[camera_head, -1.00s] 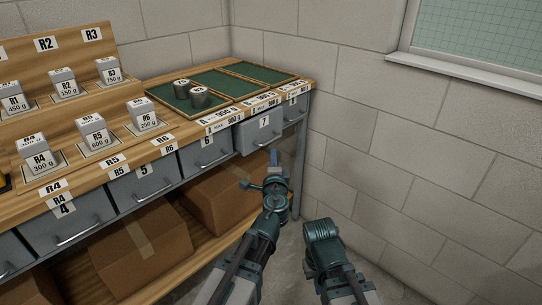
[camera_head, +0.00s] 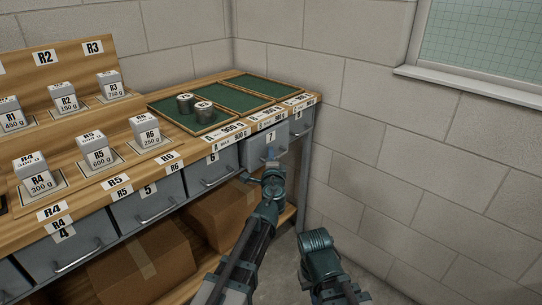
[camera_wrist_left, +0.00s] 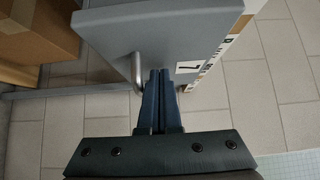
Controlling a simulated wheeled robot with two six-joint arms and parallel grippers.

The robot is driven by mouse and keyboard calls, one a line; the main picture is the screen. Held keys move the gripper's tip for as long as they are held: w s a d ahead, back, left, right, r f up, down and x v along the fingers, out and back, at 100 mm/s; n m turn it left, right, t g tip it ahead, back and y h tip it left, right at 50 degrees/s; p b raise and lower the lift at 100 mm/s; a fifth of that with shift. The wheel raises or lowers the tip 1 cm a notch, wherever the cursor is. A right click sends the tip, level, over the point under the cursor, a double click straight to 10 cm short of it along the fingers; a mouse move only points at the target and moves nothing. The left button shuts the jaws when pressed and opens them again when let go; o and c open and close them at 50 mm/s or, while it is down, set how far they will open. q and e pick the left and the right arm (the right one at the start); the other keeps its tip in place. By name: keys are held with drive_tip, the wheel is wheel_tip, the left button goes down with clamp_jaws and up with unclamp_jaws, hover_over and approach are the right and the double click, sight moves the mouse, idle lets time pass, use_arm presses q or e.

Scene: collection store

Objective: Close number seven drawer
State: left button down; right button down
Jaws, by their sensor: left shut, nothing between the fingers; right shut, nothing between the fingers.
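The number seven drawer (camera_head: 251,148) is a grey drawer with a "7" label, near the right end of the bench. Its front seems to stand a little forward of its neighbours, but how far is hard to tell. In the left wrist view its grey front (camera_wrist_left: 190,30), metal handle and "7" label show close up. My left gripper (camera_head: 271,168) is at this front; in the left wrist view its shut fingers (camera_wrist_left: 160,75) point at it between handle and label. Contact is unclear. My right gripper (camera_head: 316,238) is shut and empty, lower right, away from the drawer.
The number six drawer (camera_head: 206,175) is beside it on the left. Cardboard boxes (camera_head: 150,262) sit on the shelf below. Green trays (camera_head: 242,93) with two grey weights and several labelled blocks are on the benchtop. A block wall (camera_head: 420,190) stands to the right.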

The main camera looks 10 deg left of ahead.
sight(261, 153)
use_arm(q)
drive_tip(key=w+a, duration=0.1)
drive_tip(key=a, duration=0.1)
drive_tip(key=w+a, duration=0.2)
drive_tip(key=shift+a, duration=0.15)
